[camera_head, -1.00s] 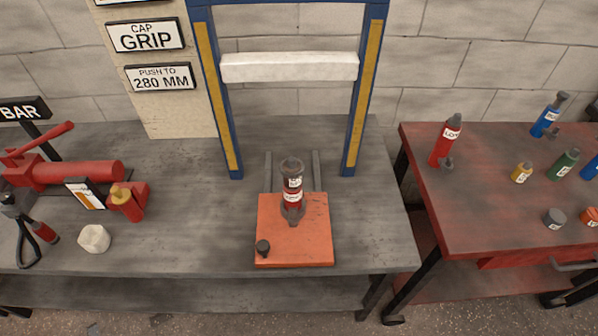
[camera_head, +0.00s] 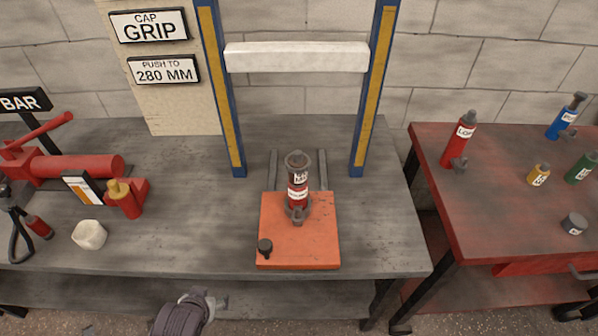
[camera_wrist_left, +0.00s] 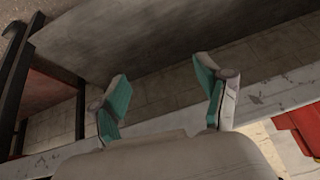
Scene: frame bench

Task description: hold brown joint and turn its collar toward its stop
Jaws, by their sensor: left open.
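A dark brownish-red cylinder (camera_head: 298,186) with grey end parts and white lettered labels stands upright on an orange plate (camera_head: 322,248) in the head view. A grey lug or ring (camera_head: 298,213) shows at its lower front. I cannot tell which part is the collar, or see its stop clearly. My left gripper (camera_wrist_left: 160,82) is open and empty in the left wrist view, with teal pads facing each other. In the head view part of my left arm shows at the bottom edge, in front of the bench and well away from the cylinder. My right gripper is not in view.
A blue and yellow frame (camera_head: 237,125) with a white crossbar (camera_head: 297,57) stands behind the plate. A small dark knob (camera_head: 265,247) sits on the plate's front left corner. A red table (camera_head: 500,205) with several bottles stands right.

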